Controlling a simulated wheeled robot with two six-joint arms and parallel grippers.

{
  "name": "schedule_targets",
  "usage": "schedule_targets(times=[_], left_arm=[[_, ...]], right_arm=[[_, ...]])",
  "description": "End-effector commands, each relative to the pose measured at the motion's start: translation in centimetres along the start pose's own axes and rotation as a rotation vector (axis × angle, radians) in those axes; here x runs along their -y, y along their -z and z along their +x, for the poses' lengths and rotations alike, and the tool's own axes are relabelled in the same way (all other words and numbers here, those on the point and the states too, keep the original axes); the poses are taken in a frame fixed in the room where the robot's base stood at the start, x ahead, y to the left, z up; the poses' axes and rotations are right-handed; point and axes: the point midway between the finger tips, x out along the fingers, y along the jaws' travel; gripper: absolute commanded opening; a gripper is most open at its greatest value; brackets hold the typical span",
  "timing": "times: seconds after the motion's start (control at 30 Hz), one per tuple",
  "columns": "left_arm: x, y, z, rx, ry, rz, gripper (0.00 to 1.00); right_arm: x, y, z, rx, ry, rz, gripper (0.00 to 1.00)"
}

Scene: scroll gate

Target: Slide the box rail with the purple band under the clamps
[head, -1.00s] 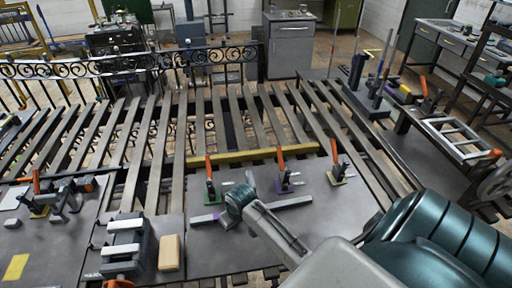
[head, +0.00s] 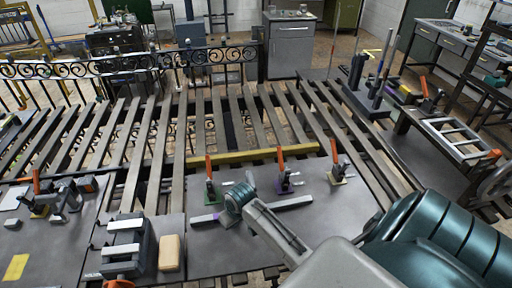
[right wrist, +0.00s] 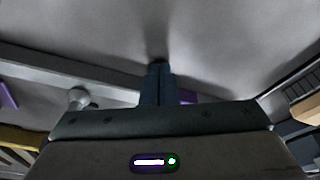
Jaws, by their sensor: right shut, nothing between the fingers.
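The grey box rail (head: 294,202) lies on the dark metal plate (head: 240,255), in front of the clamps. Its purple band (head: 216,217) shows near its left end, and as a purple patch (right wrist: 187,97) in the right wrist view. A clamp with a green base (head: 210,188), one with a purple base (head: 285,181) and one with a yellow base (head: 338,174) stand behind the rail with orange handles up. My right gripper (right wrist: 158,85) is shut and empty, fingers beside the rail. In the head view my wrist hides the rail's middle. My left gripper is not in view.
A yellow bar (head: 250,155) runs behind the clamps, with a slatted frame beyond. A grey vise (head: 126,243) and a tan block (head: 170,252) are at the left. The plate in front of the rail is partly bare.

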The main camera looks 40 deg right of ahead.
Motion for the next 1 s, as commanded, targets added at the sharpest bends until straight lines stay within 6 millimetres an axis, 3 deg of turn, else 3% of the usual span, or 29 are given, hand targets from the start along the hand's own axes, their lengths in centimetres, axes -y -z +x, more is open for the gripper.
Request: schedule_targets(times=[1.0], left_arm=[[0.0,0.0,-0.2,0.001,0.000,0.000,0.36]], right_arm=[[-1.1,1.8,0.4,-0.001,-0.001,0.000,0.00]])
